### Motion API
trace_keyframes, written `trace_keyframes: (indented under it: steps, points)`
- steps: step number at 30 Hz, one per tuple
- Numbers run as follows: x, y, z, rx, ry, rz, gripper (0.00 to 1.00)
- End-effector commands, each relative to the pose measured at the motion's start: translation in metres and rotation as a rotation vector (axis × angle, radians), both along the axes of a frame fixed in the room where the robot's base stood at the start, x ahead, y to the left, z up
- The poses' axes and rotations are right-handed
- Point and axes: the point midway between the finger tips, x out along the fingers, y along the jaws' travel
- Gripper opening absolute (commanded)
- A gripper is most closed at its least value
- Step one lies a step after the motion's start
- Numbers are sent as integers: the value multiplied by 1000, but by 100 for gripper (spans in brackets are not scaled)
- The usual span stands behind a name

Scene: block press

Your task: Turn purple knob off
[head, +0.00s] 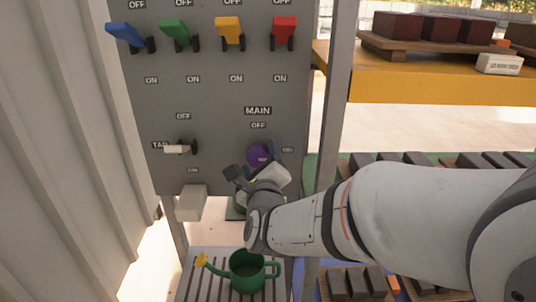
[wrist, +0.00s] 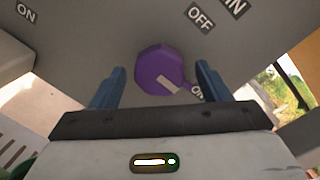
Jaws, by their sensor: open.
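The purple knob (head: 258,153) is on the grey panel (head: 215,100) below the MAIN and OFF labels, partly hidden by my gripper in the head view. In the wrist view the purple knob (wrist: 158,65) is a faceted round piece, and its pale pointer (wrist: 170,85) is turned toward the ON label (wrist: 197,92). The OFF label (wrist: 200,18) is up and to the right of it. My gripper (wrist: 160,72) is open and empty, with one blue finger on each side of the knob. Gaps show between the fingers and the knob; I cannot tell the depth.
Blue, green, yellow and red levers (head: 284,32) line the panel's top. A white TAP handle (head: 180,149) sits at left, above a pale box (head: 191,203). A green watering can (head: 247,271) stands below on a slatted surface. A grey post (head: 336,100) is at right.

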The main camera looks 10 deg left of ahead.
Motion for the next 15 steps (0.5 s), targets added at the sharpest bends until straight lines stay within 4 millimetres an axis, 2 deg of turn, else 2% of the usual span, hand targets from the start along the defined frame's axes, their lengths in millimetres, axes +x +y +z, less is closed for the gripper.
trace_keyframes:
  steps: [6,13,15]
  points:
    - [15,5,0,-1,1,0,70]
    - [16,5,0,-1,0,0,70]
    - [16,5,0,-1,0,-1,65]
